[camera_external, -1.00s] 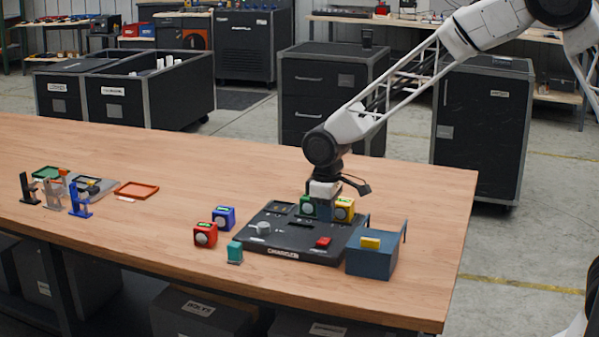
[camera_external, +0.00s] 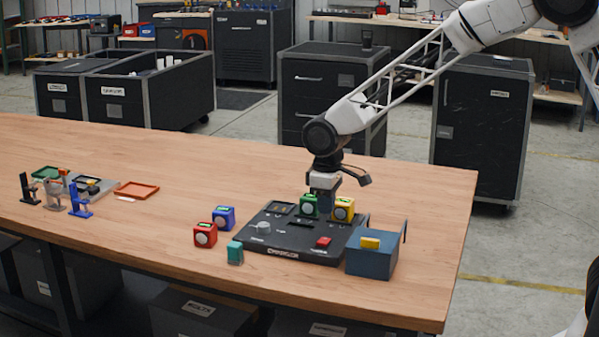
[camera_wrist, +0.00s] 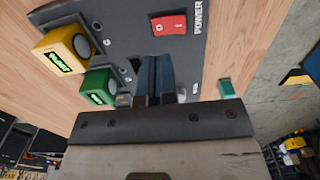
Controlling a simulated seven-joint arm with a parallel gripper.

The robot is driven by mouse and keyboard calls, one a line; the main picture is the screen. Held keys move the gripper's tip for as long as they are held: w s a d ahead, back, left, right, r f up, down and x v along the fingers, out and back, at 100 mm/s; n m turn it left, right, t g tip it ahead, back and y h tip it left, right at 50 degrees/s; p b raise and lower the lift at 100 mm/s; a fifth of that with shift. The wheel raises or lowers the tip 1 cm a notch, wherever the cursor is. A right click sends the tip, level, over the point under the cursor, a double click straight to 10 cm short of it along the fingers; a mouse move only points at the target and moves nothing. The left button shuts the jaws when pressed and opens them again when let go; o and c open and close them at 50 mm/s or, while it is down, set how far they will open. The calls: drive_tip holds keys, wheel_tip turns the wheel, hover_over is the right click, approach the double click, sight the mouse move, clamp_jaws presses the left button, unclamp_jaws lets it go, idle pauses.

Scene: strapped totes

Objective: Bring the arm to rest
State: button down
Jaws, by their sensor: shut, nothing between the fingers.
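My gripper (camera_external: 325,205) hangs over the dark panel box (camera_external: 285,246), pointing down, its fingers together with nothing between them. It overlaps the space by the green cube (camera_external: 309,207) and the yellow cube (camera_external: 344,209) at the panel's back edge. In the wrist view my closed blue-grey fingers (camera_wrist: 154,78) show over the panel (camera_wrist: 125,20), beside the green cube (camera_wrist: 97,87) and the yellow cube (camera_wrist: 66,50). The red power switch (camera_wrist: 168,25) lies beyond the fingertips. Whether the fingertips touch the panel is hard to tell.
A blue bin (camera_external: 370,263) with a yellow block (camera_external: 370,243) stands right of the panel. A red cube (camera_external: 205,235), blue cube (camera_external: 224,217) and teal block (camera_external: 235,252) stand to its left. An orange tray (camera_external: 136,189) lies farther left. The table's back middle is clear.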

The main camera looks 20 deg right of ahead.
drive_tip(key=s+d+r+m, duration=0.15)
drive_tip(key=d+r, duration=0.25)
drive_tip(key=d, duration=0.5)
drive_tip(key=s+d+r+m+t, duration=0.1)
drive_tip(key=s+d+r, duration=0.25)
drive_tip(key=d, duration=0.45)
drive_tip(key=s+d+r+m, duration=0.2)
drive_tip(key=d+r, duration=0.3)
drive_tip(key=d, duration=0.4)
drive_tip(key=s+d+r+m+t, duration=0.1)
drive_tip(key=s+d+m, duration=0.3)
drive_tip(key=s+d, duration=1.5)
drive_tip(key=shift+s+r+m+t, duration=0.35)
drive_tip(key=shift+s+r, duration=0.2)
drive_tip(key=shift+s, duration=0.3)
